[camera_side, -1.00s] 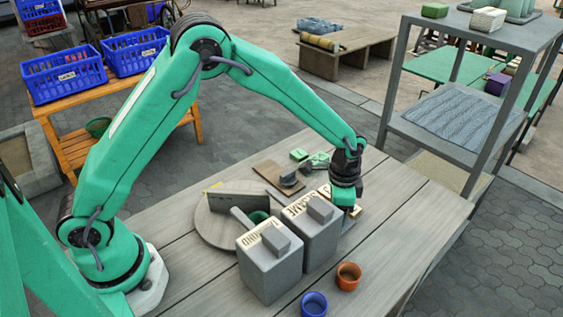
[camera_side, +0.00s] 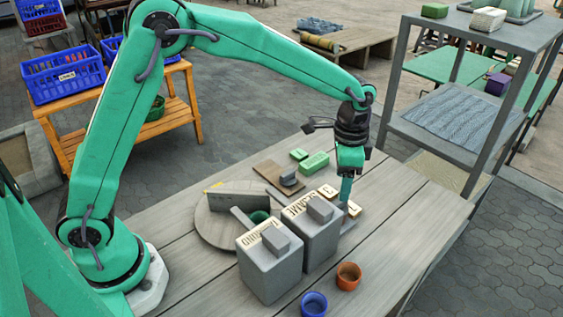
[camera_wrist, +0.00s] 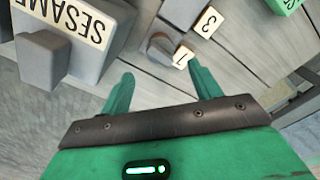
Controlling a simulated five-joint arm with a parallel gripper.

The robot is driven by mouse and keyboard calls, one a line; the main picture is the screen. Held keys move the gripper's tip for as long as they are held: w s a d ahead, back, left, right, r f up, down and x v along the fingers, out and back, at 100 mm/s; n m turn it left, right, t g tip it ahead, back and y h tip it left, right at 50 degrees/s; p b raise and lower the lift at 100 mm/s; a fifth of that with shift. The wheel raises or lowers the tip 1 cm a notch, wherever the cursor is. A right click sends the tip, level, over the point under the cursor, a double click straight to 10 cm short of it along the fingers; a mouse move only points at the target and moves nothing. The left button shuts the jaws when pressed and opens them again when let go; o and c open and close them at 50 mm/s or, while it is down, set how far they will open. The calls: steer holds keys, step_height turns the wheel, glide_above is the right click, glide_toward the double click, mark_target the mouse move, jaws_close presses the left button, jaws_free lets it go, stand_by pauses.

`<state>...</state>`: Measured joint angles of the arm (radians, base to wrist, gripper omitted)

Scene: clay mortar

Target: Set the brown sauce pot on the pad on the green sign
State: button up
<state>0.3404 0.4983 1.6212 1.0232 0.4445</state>
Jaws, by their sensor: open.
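A small orange-brown pot (camera_side: 348,275), the only brownish pot I see, stands upright on the table in front of the SESAME box. A green block, seemingly a sign (camera_side: 315,163), lies behind my gripper's left side; a green sign's edge shows in the wrist view (camera_wrist: 285,4). Numbered pale tiles show in the wrist view: a 3 tile (camera_wrist: 208,22) and another tile (camera_wrist: 182,57) on a grey block (camera_wrist: 160,47). My gripper (camera_side: 346,192) points down above these tiles, behind the SESAME box. Its fingers are apart and empty in the wrist view (camera_wrist: 162,88). The pot is outside the wrist view.
Two grey lidded boxes, SESAME (camera_side: 312,240) and another (camera_side: 268,265), stand between my gripper and the near side. A blue pot (camera_side: 314,304) stands beside the brown one. A round board with an upright panel (camera_side: 235,202) lies left. The table's right side is clear.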

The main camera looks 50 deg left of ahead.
steer(key=shift+r, duration=0.85)
steer(key=shift+a+r, duration=0.15)
steer(key=s+a+r+n+t, duration=0.3)
steer(key=s+a+r+n, duration=0.1)
steer(key=s+a+r, duration=0.65)
steer(key=s+a+n+t, duration=0.1)
steer(key=s+a+n, duration=0.1)
steer(key=s, duration=0.4)
steer(key=s+a+n+t, duration=0.1)
steer(key=s+a+n, duration=0.2)
steer(key=s, duration=0.4)
steer(key=shift+s+a+r+t, duration=0.15)
steer(key=shift+s+a+t, duration=0.15)
steer(key=shift+a, duration=0.05)
